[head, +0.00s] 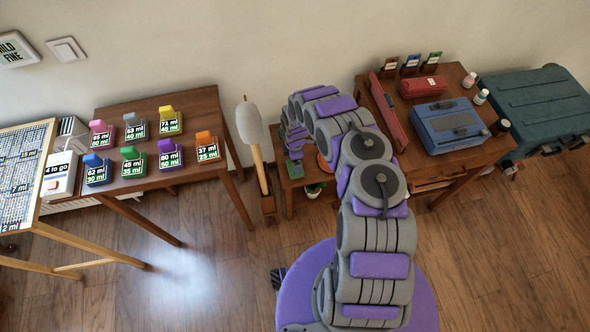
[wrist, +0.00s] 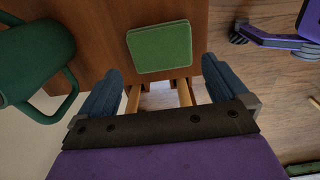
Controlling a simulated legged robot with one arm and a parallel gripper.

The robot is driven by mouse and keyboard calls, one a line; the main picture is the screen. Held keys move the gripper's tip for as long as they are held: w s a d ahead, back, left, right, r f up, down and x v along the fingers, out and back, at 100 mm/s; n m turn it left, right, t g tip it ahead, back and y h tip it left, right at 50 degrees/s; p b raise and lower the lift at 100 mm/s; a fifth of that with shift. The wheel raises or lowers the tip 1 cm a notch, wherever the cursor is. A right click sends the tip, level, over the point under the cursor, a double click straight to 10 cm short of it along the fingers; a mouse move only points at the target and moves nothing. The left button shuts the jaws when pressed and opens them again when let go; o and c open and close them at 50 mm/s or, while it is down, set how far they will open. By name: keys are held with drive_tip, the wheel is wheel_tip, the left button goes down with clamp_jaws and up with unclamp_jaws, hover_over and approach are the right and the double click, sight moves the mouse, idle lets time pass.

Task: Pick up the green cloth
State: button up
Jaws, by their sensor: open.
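The green cloth (wrist: 159,47) is a flat, folded, roughly square pad with a lighter border. In the wrist view it lies on a brown wooden surface (wrist: 95,30), just beyond my gripper (wrist: 161,68). My gripper is open, its two blue-grey fingers spread wide to either side below the cloth, with nothing between them. In the head view a small green patch, which looks like the cloth (head: 295,170), shows on the low wooden stand under the end of my arm. My arm hides much of that stand.
A dark green watering can (wrist: 30,65) stands left of the cloth in the wrist view. In the head view, a table with coloured labelled blocks (head: 135,162) is at left. A desk with a blue typewriter case (head: 448,125) is at right. A mallet (head: 250,125) leans between. Front floor is clear.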

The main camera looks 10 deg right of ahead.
drive_tip(key=shift+s+d+f+b, duration=0.1)
drive_tip(key=shift+f+b, duration=0.5)
drive_tip(key=shift+f, duration=0.8)
drive_tip(key=shift+s+f+b, duration=0.1)
drive_tip(key=shift+f+b, duration=0.45)
drive_tip(key=shift+f, duration=0.8)
drive_tip(key=shift+w+r, duration=0.1)
drive_tip(key=c, duration=0.8)
drive_tip(key=shift+o, duration=0.2)
wheel_tip(320, 180, up, 10)
drive_tip(key=p, duration=0.3)
drive_tip(key=shift+p, duration=0.3)
